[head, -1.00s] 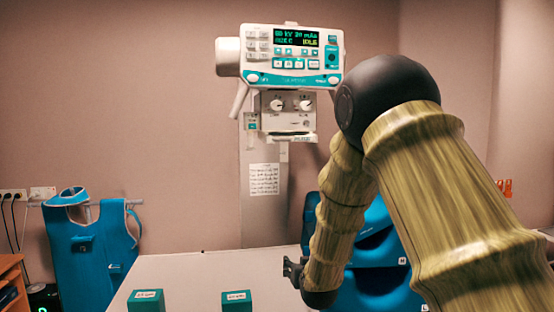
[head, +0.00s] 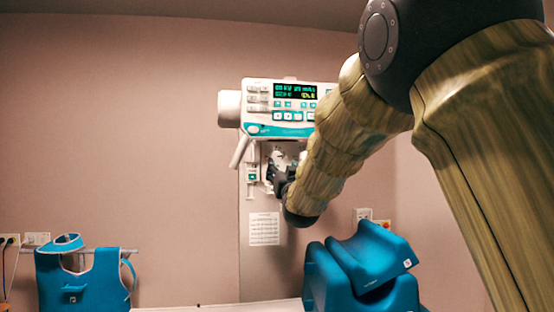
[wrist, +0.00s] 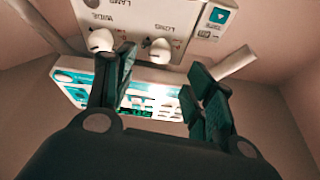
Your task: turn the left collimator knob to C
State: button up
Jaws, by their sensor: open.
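The white collimator box hangs under the console. In the wrist view it appears upside down, with two pale knobs. The left collimator knob (wrist: 160,48) is on the right there, next to the lettering LONG, and the other knob (wrist: 100,40) is to its left. My gripper (wrist: 160,65) is open. In the picture its fingers stand on either side of the left knob; I cannot tell whether they touch it. In the head view my gripper (head: 279,172) is in front of the collimator and hides most of its face. The knob's pointer and letter marks are not readable.
The console (head: 290,116) with its lit display is just above. A white handle (head: 239,152) juts out at its left. Blue padded shapes (head: 365,262) are below right, a blue apron (head: 80,280) hangs at far left, and a paper sheet (head: 264,229) is on the column.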

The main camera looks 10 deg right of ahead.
aim_at(277, 158)
jog(key=p+x, duration=0.3)
jog(key=x, duration=0.5)
jog(key=shift+w+r, duration=0.15)
jog(key=shift+w, duration=0.15)
jog(key=c, duration=1)
